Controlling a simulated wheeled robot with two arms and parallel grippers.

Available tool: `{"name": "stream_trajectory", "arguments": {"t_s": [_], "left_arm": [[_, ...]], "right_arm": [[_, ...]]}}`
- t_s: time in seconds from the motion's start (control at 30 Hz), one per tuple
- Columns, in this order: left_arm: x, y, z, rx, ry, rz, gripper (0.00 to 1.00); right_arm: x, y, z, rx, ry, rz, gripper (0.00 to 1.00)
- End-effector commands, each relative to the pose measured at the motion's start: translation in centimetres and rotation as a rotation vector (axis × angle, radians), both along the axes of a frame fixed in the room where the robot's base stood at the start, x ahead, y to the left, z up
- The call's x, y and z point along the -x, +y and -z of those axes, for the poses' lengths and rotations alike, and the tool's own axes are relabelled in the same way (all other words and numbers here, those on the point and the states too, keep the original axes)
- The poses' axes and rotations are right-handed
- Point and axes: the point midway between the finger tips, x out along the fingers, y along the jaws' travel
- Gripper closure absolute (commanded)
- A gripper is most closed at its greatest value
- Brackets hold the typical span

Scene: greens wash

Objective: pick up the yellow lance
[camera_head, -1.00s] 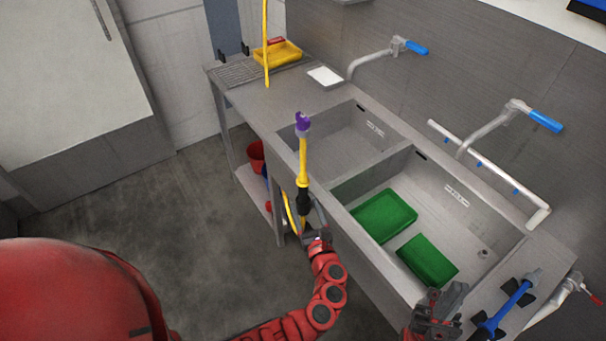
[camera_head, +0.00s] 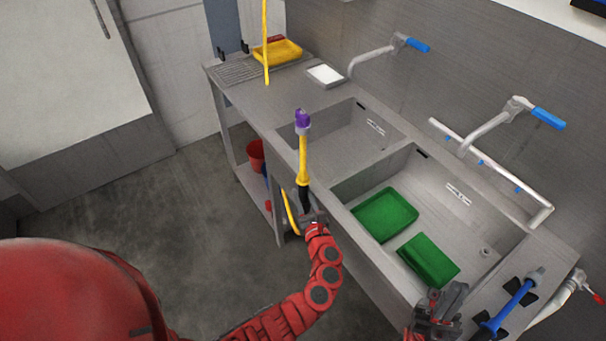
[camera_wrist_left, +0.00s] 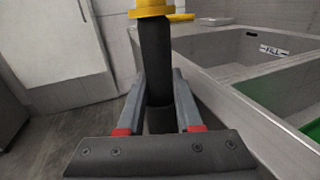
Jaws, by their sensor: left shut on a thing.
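The yellow lance (camera_head: 303,160) stands nearly upright in the head view, with a purple tip on top and a black grip below. My left gripper (camera_head: 312,217) is shut on its black grip, in front of the sink's front edge. In the left wrist view the black grip (camera_wrist_left: 156,65) passes between the two fingers of my left gripper (camera_wrist_left: 160,100). A yellow hose hangs down beside the lance's lower end. My right gripper (camera_head: 440,308) is over the right end of the sink front, left of the blue lance; its finger gap is unclear.
A two-basin sink (camera_head: 345,190) holds two green trays (camera_head: 385,215) in its right basin. A blue lance (camera_head: 514,303) rests at the right end. A yellow tray (camera_head: 277,53) and white tray (camera_head: 325,75) sit at the back. A red bucket (camera_head: 255,152) stands under the counter.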

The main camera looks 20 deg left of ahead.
Motion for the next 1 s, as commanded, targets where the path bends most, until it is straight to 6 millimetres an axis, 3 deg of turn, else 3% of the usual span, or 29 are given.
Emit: {"name": "stream_trajectory", "arguments": {"t_s": [0.37,1.0], "left_arm": [[0.0,0.0,-1.6,0.001,-0.003,-0.001,0.88],[0.0,0.0,-9.8,0.001,-0.004,-0.001,0.88]], "right_arm": [[0.0,0.0,-0.1,0.000,0.000,0.000,1.00],[0.0,0.0,-0.1,0.000,0.000,0.000,1.00]]}}
